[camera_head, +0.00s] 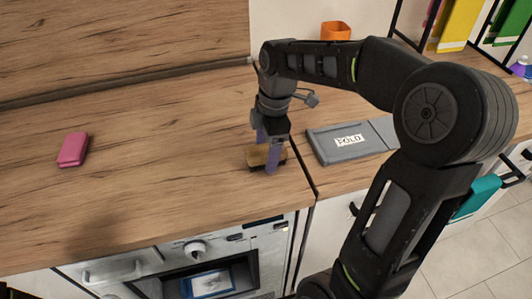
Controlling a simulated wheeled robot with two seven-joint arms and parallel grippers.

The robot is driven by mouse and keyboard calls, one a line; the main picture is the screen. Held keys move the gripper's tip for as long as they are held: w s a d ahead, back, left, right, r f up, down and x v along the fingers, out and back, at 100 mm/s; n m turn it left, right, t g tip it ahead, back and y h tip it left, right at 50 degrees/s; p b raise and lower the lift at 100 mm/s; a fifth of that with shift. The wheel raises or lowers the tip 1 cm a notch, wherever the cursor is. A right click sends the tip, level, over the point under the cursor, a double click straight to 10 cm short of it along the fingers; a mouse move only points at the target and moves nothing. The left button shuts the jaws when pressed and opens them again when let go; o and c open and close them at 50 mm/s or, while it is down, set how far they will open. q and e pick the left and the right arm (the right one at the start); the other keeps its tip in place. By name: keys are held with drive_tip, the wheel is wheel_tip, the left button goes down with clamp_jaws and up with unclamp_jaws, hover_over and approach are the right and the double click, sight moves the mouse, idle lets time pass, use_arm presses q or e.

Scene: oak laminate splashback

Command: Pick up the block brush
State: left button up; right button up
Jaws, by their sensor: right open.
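The block brush (257,155) appears as a small block with a tan top and dark lower part. It lies on the wooden counter (180,165) near the front edge, above the oven. My right gripper (267,158) points down over it, with its purple fingers open. One finger is in front of the brush and the other is at its far side. The fingers hide part of the brush, and I cannot tell whether they touch it. My left gripper is not in view.
A pink block (73,149) lies at the left of the counter. A grey case marked "BOLD" (346,142) lies right of the brush. An orange container (335,31) stands at the back. The counter between the pink block and the brush is clear.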

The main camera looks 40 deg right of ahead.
sight(266, 149)
drive_tip(key=shift+f, duration=0.1)
drive_tip(key=shift+c, duration=0.4)
clamp_jaws()
idle(0.8)
wheel_tip(266, 149, up, 10)
idle(0.4)
idle(0.9)
